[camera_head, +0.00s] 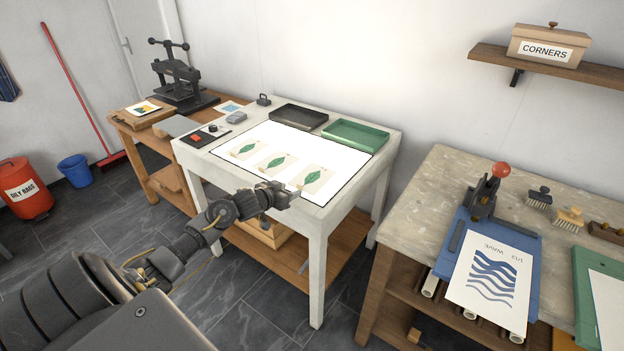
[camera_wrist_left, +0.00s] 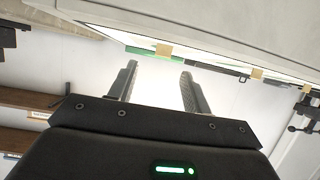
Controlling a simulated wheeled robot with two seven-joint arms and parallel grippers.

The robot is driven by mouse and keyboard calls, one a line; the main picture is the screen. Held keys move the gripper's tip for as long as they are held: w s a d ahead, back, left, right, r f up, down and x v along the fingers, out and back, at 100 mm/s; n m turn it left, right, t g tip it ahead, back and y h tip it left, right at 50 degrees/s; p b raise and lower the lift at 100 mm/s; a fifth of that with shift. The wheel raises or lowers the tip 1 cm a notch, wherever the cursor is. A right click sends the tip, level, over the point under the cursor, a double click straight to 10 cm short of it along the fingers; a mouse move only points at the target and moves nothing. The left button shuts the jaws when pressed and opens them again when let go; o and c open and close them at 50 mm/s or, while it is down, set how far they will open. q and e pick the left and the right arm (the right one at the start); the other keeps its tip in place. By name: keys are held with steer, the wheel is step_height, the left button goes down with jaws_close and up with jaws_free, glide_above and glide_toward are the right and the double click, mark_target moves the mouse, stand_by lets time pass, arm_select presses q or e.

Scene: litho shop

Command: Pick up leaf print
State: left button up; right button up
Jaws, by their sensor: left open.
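Three leaf prints lie in a row on the white lit top of the white table in the head view: a left one (camera_head: 245,149), a middle one (camera_head: 275,161) and a right one (camera_head: 313,178). Each is a cream sheet with a green leaf. My left gripper (camera_head: 284,196) is at the table's front edge, nearest the middle and right prints, and apart from them. In the left wrist view its two fingers (camera_wrist_left: 158,88) are spread with nothing between them. Cream sheet edges (camera_wrist_left: 164,50) show at the table rim there. My right gripper is not in view.
A black tray (camera_head: 300,117) and a green tray (camera_head: 355,135) stand at the back of the white table (camera_head: 317,230). A control panel (camera_head: 205,136) is at its left. The stone-topped bench (camera_head: 430,200) at right holds a blue board with a wave print (camera_head: 490,275).

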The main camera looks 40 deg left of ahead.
mark_target(299, 186)
arm_select(q)
steer(key=shift+a+p+x, duration=0.2)
steer(key=shift+p+x, duration=0.2)
steer(key=shift+x, duration=2.8)
steer(key=shift+s, duration=0.1)
steer(key=c, duration=1.1)
